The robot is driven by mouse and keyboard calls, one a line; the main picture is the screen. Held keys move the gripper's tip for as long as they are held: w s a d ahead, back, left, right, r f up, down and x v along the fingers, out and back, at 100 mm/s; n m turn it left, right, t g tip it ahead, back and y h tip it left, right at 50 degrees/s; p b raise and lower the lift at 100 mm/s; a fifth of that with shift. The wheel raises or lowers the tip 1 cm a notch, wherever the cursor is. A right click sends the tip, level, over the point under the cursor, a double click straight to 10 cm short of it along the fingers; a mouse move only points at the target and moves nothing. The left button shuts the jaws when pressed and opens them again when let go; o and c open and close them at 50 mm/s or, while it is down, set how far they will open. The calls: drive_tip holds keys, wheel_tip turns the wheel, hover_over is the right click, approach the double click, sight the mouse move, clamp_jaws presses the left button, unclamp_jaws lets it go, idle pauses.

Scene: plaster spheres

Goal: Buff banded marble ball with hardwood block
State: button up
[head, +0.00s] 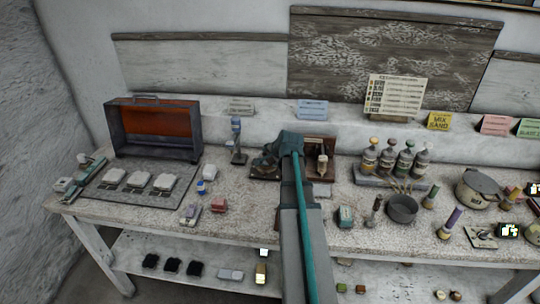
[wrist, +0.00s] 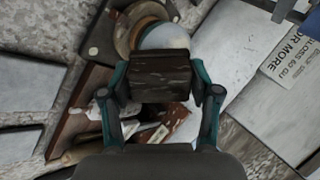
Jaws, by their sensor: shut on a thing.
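In the wrist view my gripper (wrist: 162,82) has its two teal fingers closed on a dark brown block, the hardwood block (wrist: 165,68). Just beyond the block is a pale, bluish-white rounded surface, which looks like the marble ball (wrist: 166,37). The block overlaps the ball's lower part in this view, and I cannot tell whether they touch. The ball sits by a brown ring-shaped rest (wrist: 138,18). No bands can be made out on the ball. In the head view my arm reaches over a brown board (head: 318,172) at the back of the bench and hides the block and the ball.
An open orange-lined case (head: 152,127) and a mat with pale blocks (head: 141,179) stand at the left.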

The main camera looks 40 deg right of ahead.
drive_tip(key=shift+s+f, duration=0.4)
drive_tip(key=shift+f, duration=0.05)
drive_tip(key=shift+w+a+r+p, duration=0.1)
drive_tip(key=shift+w+r+p, duration=0.65)
drive_tip(key=shift+w+r, duration=0.55)
drive_tip(key=shift+f, duration=0.1)
drive_tip(key=shift+s, duration=1.1)
drive_tip(key=shift+a, duration=0.1)
